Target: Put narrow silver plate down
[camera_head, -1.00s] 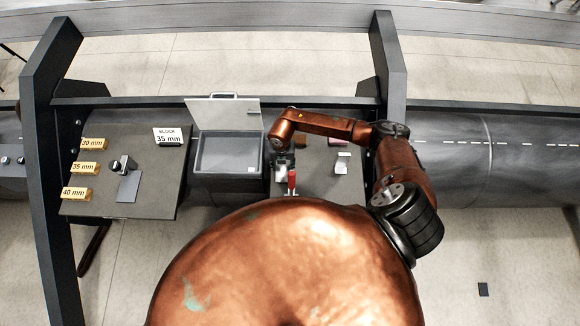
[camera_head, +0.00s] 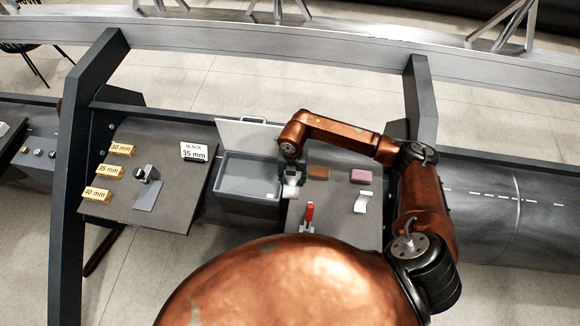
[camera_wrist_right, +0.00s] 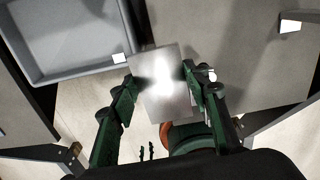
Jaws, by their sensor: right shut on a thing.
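The silver plate (camera_wrist_right: 162,85) is a flat, shiny rectangle, held between the two fingers of my right gripper (camera_wrist_right: 163,90) in the wrist view. The gripper is shut on its sides. In the head view my right gripper (camera_head: 291,180) hangs down just right of the open grey bin, and the plate is small and hard to make out there. In the wrist view the plate's upper end lies close to the bin's corner; I cannot tell its exact height.
The open grey bin (camera_head: 222,197) also shows in the wrist view (camera_wrist_right: 45,76). Right of it a dark worktop (camera_head: 335,208) carries a red-handled tool (camera_head: 309,214), a brown block (camera_head: 318,173) and a pink block (camera_head: 361,177). The left board (camera_head: 185,209) has millimetre labels.

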